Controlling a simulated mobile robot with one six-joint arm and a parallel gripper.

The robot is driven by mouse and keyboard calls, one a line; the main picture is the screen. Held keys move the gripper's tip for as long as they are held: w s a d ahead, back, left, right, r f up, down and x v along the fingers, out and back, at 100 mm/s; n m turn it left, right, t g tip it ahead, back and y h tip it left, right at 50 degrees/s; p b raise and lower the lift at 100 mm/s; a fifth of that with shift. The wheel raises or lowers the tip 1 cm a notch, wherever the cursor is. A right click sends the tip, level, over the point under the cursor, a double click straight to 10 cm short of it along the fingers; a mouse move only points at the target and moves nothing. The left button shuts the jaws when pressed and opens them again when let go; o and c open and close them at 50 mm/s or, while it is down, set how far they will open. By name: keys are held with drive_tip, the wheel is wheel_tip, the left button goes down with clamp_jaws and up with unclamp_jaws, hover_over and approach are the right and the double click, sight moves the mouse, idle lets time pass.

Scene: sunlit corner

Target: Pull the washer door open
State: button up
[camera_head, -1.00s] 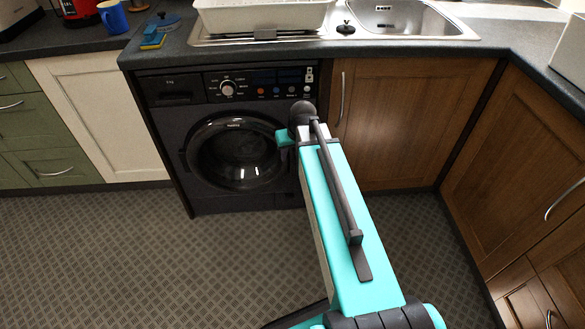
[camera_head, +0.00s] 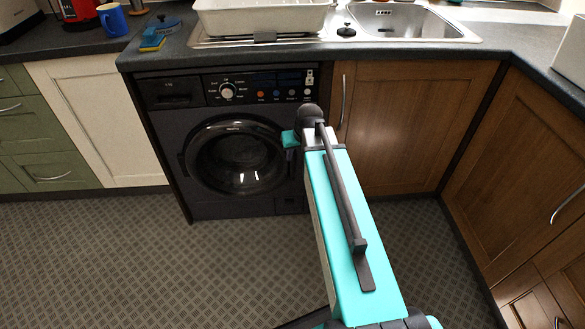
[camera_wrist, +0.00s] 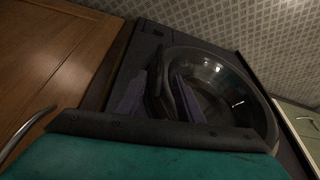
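The black washer (camera_head: 165,140) stands under the counter in the head view. The door also shows in the wrist view (camera_wrist: 225,85), seen upside down. I see no contact with the door. In the head view my arm hides the fingers, and only a teal part of the wrist shows near the door's right side.
A wooden cabinet (camera_head: 410,120) adjoins the washer on the right, a cream cabinet (camera_head: 95,110) on the left. The counter (camera_head: 160,55) overhangs the washer and carries a sink (camera_head: 395,20) and a blue mug (camera_head: 112,18). The patterned floor (camera_head: 150,265) before the washer is clear.

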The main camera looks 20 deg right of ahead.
sight(293, 164)
drive_tip(key=b+x, duration=0.2)
drive_tip(key=x, duration=1)
drive_tip(key=shift+s, duration=0.1)
clamp_jaws()
